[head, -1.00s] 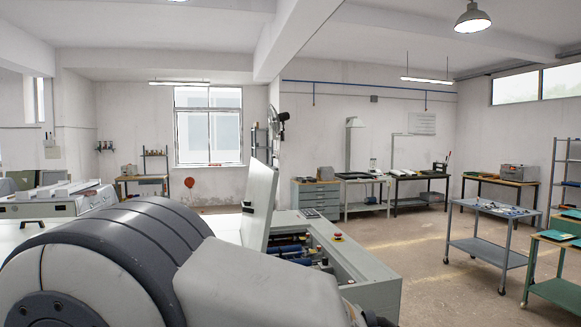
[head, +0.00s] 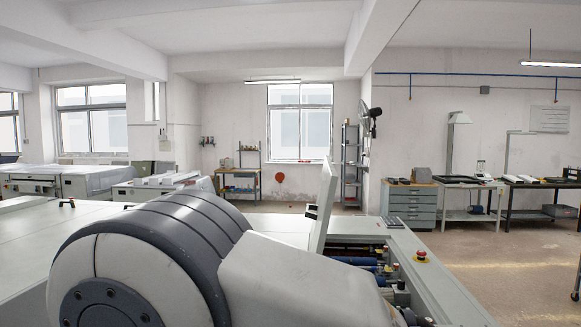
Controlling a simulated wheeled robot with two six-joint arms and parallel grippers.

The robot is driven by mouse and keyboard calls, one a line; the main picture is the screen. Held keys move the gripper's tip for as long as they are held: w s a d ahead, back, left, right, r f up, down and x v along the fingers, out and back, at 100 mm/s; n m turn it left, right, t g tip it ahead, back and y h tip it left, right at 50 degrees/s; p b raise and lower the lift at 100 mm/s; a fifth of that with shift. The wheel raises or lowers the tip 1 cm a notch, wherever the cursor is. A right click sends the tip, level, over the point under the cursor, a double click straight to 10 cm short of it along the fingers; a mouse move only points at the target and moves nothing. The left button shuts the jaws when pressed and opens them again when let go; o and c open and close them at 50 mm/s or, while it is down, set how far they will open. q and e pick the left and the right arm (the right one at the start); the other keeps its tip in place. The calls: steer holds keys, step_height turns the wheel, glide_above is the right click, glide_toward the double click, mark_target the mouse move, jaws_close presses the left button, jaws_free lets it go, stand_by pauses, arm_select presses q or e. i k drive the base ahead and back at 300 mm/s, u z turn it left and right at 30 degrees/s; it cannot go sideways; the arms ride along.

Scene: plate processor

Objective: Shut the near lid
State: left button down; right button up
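The near lid (head: 326,201) is a pale grey panel standing raised, nearly upright, on the plate processor (head: 447,277). I see it almost edge-on, with a small dark handle or latch (head: 311,211) on its left side. To its right the open bay shows blue rollers (head: 354,261). A red emergency button (head: 421,255) sits on the machine's right rim. My own large grey and white arm link fills the lower middle and hides the lower part of the lid and the near part of the machine. Neither gripper is in view.
A long pale machine top (head: 60,232) extends to the left. Other machines (head: 88,181) stand along the back left. A grey drawer cabinet (head: 410,204) and tables line the back right wall. The floor (head: 500,250) at the right is clear.

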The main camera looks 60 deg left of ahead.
mark_target(313, 214)
steer(key=u, duration=0.6)
steer(key=i, duration=0.55)
steer(key=u, duration=0.55)
